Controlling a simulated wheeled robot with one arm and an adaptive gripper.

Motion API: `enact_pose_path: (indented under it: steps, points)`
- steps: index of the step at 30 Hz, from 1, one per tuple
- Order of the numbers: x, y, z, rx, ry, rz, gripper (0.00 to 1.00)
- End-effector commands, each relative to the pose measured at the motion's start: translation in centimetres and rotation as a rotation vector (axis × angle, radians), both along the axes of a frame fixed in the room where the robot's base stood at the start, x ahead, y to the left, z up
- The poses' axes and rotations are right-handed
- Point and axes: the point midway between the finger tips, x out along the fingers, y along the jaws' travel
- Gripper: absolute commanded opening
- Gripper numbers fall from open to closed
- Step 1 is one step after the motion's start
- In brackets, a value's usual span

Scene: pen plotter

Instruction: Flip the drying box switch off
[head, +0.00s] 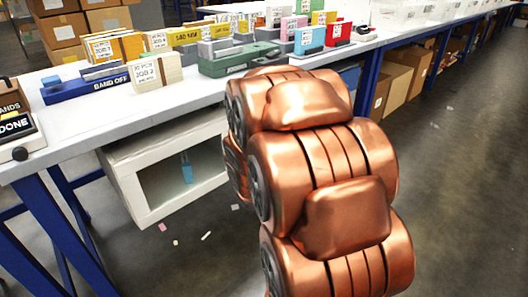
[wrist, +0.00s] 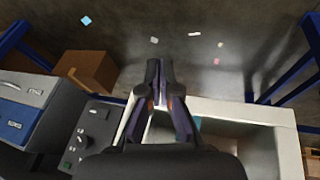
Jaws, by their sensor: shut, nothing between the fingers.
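The drying box (head: 128,190) is a white box with a dark glazed front, under the white worktable. Something small and blue shows inside it. Its pale rim also shows at the lower right in the wrist view (wrist: 245,109). A dark control panel (wrist: 90,137) with a round knob and small switches sits left of my gripper in the wrist view. I cannot tell which switch is the drying box's or its position. My gripper (wrist: 160,68) is shut and empty, over the box's edge, right of the panel. My copper arm hides it in the head view.
The worktable (head: 100,138) carries several small boxes and a green case (head: 240,60). Blue table legs (head: 45,235) stand at the left. In the wrist view, a cardboard box (wrist: 90,70) and a grey-blue unit (wrist: 25,110) lie left. Open floor with scraps lies beyond.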

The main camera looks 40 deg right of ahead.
Motion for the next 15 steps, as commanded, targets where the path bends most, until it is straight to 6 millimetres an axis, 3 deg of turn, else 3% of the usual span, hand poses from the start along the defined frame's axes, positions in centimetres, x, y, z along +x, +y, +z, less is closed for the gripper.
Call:
enact_pose_path:
  steps: [1, 6, 15]
  points:
    - [0.9, -1.8, -0.8, -0.013, -0.040, -0.001, 0.00]
    - [4.0, -6.8, -2.2, -0.052, -0.203, 0.031, 0.00]
    - [7.1, -13.1, -3.9, -0.068, -0.516, 0.088, 0.00]
